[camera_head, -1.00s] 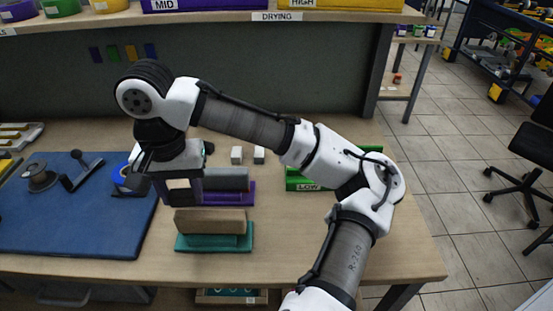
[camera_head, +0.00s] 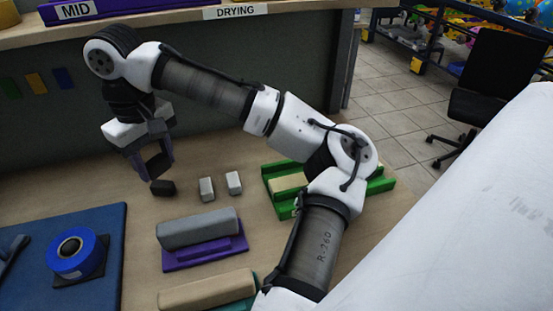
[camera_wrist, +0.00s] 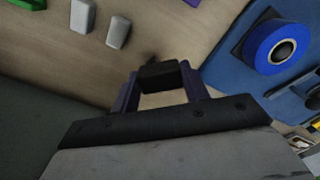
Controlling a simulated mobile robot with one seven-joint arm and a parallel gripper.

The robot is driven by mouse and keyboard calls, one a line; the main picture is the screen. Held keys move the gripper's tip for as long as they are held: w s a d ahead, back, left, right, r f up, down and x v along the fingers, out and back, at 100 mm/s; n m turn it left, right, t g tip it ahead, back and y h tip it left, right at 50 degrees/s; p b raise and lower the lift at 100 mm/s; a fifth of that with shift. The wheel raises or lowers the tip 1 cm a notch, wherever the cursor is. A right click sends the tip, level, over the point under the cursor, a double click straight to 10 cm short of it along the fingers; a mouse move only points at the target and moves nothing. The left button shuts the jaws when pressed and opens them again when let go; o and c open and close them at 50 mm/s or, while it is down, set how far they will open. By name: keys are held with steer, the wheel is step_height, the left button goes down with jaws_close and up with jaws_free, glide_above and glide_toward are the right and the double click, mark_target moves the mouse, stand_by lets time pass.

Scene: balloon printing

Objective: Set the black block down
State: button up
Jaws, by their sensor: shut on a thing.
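The black block (camera_head: 162,188) is a small dark block at the tips of my gripper (camera_head: 152,166). My gripper is shut on it, over the back part of the table, left of two small pale blocks. In the wrist view the black block (camera_wrist: 159,75) sits between the two purple-grey fingers of my gripper (camera_wrist: 160,82). I cannot tell whether the block touches the table or is a little above it.
Two pale blocks (camera_head: 207,190) stand to the right. A grey bar lies on a purple tray (camera_head: 205,253) in front. A green tray (camera_head: 375,186) is further right. A blue tape roll (camera_head: 75,254) sits on a blue mat (camera_head: 108,290). Bare table (camera_head: 142,222) surrounds the block.

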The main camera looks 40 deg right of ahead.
mark_target(180, 200)
steer(key=shift+w+d+n, duration=0.15)
steer(key=shift+d+n, duration=0.35)
steer(key=shift+d, duration=0.4)
step_height(180, 200, down, 10)
steer(key=shift+p, duration=0.35)
steer(key=shift+f, duration=0.15)
steer(key=o, duration=1)
step_height(180, 200, up, 12)
steer(key=shift+r+b, duration=0.2)
steer(key=shift+b, duration=0.35)
